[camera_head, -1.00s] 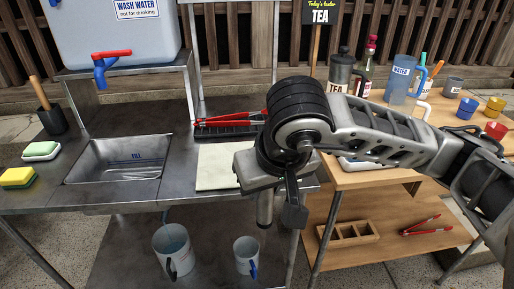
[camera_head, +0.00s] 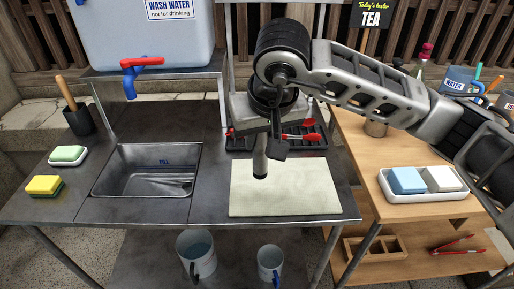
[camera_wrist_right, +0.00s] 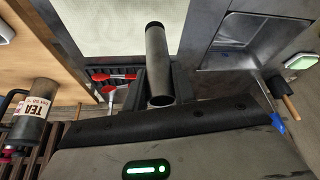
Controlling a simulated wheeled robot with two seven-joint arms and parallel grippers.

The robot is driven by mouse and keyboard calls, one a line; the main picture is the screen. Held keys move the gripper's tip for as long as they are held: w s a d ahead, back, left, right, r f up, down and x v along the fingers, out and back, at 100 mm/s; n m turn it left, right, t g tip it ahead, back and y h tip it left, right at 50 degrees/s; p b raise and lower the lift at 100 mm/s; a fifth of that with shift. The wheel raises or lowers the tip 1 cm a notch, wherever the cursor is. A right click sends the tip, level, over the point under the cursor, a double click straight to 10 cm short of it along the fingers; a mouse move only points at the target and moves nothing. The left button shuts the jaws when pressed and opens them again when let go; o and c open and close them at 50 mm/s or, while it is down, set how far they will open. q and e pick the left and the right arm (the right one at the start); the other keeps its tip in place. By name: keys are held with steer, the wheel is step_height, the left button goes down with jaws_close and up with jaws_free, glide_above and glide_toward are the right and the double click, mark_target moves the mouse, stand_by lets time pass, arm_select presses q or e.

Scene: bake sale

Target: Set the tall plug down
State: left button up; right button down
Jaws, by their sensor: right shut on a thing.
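The tall plug (camera_head: 260,164) is a dark grey cylinder. It hangs upright from my right gripper (camera_head: 268,148), in front of the back left part of the pale mat (camera_head: 300,196) in the head view. The right wrist view also shows the plug (camera_wrist_right: 157,62) between the dark fingers of the right gripper (camera_wrist_right: 158,88), which are shut on it. Its lower end appears above the mat; I cannot tell the exact gap. My left gripper is not in view.
A black rack (camera_head: 239,143) with red-handled tongs (camera_head: 309,122) lies behind the mat. The sink (camera_head: 145,170) is to the left. The wooden table (camera_head: 395,212) with a white tray (camera_head: 432,196) of two blocks is to the right. The mat's front half is clear.

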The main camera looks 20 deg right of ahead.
steer(key=p+x, duration=0.1)
steer(key=x, duration=0.5)
steer(key=shift+a+f, duration=0.1)
steer(key=shift+f, duration=0.2)
steer(key=c, duration=1.1)
jaws_free()
steer(key=shift+r, duration=0.1)
steer(key=shift+c, duration=0.2)
